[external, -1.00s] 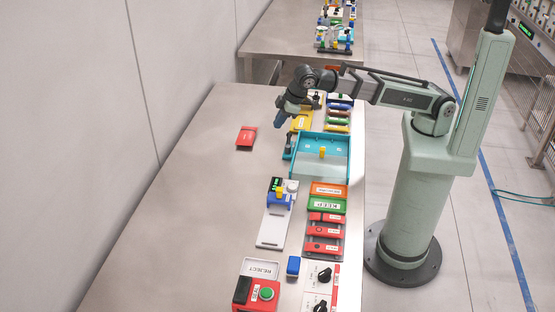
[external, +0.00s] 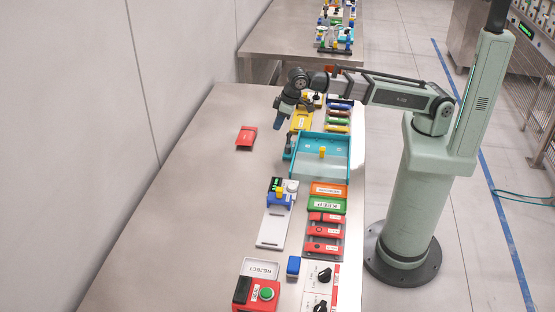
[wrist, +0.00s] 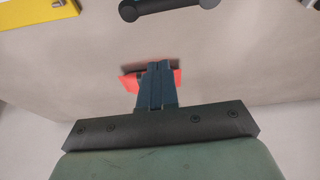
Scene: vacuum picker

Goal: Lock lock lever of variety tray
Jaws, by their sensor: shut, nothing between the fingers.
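The teal tray (external: 347,160) stands at the right side of the bench with a small yellow piece (external: 322,152) in it. A dark upright part (external: 288,147) at the tray's left edge may be its lock lever; its position is too small to read. A dark bar with rounded ends (wrist: 170,8) shows at the top of the wrist view; I cannot tell whether it is that lever. My gripper (external: 278,125) is shut and empty, pointing down above the bench, left of and beyond the tray's far left corner. Its closed fingers (wrist: 157,85) also show in the wrist view.
A red piece (external: 246,137) lies alone on the bench to the left. A yellow labelled bin (external: 301,121) and several coloured strips sit beyond the tray. Orange (external: 328,190) and green (external: 327,205) labelled plates lie on its near side. The left bench is mostly clear.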

